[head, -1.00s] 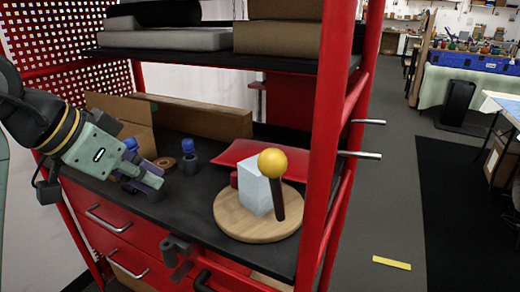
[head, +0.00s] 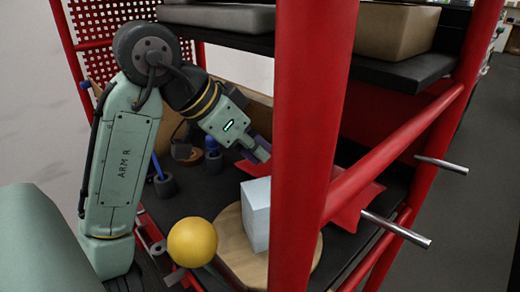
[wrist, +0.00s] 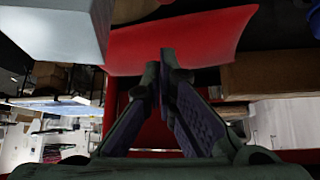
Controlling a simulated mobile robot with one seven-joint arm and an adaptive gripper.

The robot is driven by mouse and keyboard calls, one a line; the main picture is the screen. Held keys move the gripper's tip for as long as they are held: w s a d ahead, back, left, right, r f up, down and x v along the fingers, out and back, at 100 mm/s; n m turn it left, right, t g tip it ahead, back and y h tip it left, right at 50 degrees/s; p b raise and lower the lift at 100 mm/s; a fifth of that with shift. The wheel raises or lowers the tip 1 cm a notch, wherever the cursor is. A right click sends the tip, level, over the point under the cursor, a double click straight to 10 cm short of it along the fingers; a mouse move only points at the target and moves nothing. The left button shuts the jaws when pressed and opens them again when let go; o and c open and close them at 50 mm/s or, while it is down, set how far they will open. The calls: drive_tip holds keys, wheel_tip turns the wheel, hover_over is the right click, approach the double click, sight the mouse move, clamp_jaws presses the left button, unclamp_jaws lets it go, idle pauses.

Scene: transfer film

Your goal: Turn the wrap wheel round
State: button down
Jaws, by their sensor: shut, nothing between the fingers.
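The wrap wheel (head: 232,238) is a round wooden disc on the black shelf, partly hidden by a red post. A pale box (head: 257,215) stands on it. Its yellow ball knob (head: 192,242) shows at the front left of the box in the head view. My gripper (head: 262,153) points down and right beyond the box, apart from the knob. In the wrist view my gripper (wrist: 161,62) is shut and empty, in front of a red sheet (wrist: 178,38). The box (wrist: 60,25) shows at the upper left there; the knob does not.
Red posts and a side rail (head: 395,155) frame the shelf, with metal pegs (head: 397,229) sticking out right. An upper shelf (head: 235,40) hangs above my arm. Blue-topped tools (head: 164,182) stand at the left. The red sheet (head: 362,190) lies behind the box.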

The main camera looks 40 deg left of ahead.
drive_tip(key=x, duration=0.7)
drive_tip(key=shift+w+d+f+p, duration=0.1)
drive_tip(key=shift+w+f+p, duration=0.15)
drive_tip(key=shift+p, duration=0.15)
drive_tip(key=s, duration=0.1)
drive_tip(key=s+a+p, duration=0.1)
drive_tip(key=s, duration=0.1)
drive_tip(key=shift+s, duration=0.45)
drive_tip(key=shift+s+a, duration=0.1)
drive_tip(key=shift+s+a+n+y, duration=0.3)
drive_tip(key=shift+s+n+y, duration=0.2)
drive_tip(key=shift+s+n, duration=0.25)
drive_tip(key=shift+w, duration=0.1)
